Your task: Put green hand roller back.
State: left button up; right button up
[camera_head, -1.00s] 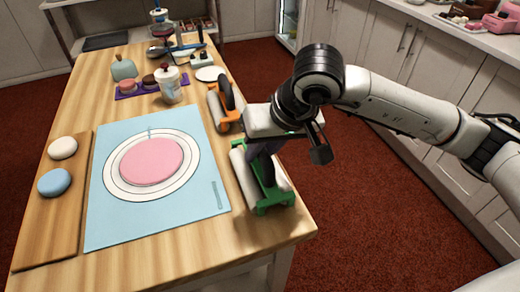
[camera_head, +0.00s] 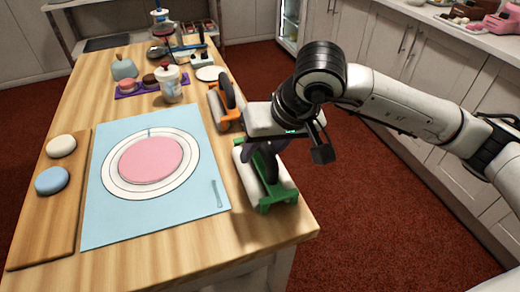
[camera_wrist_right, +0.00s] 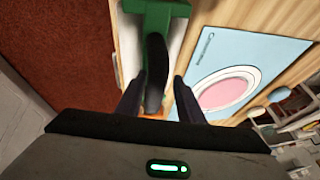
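The green hand roller (camera_head: 276,198) has a green frame, a white roller and a black handle. It lies on the wooden table near the right front corner, to the right of the blue mat. In the right wrist view its green frame (camera_wrist_right: 152,22) is at the top, with the black handle pointing towards me. My right gripper (camera_head: 266,148) is just above the handle. In the wrist view its two fingers (camera_wrist_right: 160,88) are apart on either side of the handle, with a visible gap on the right. My left gripper is out of view.
An orange hand roller (camera_head: 225,122) lies just behind the green one. The blue mat (camera_head: 120,228) carries a white-ringed plate with a pink disc. A wooden board (camera_head: 48,228) with white and blue lumps lies at left. A white jar (camera_head: 170,92) stands behind the mat.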

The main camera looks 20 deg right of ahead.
jog(key=shift+s+d+f, duration=0.15)
jog(key=shift+f, duration=0.25)
jog(key=shift+r+p, duration=0.2)
jog(key=shift+p, duration=0.2)
pick_arm(q)
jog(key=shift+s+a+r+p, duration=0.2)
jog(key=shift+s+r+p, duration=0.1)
jog(key=shift+p, duration=0.25)
pick_arm(e)
jog(key=v, duration=1.2)
jog(key=shift+r, duration=0.55)
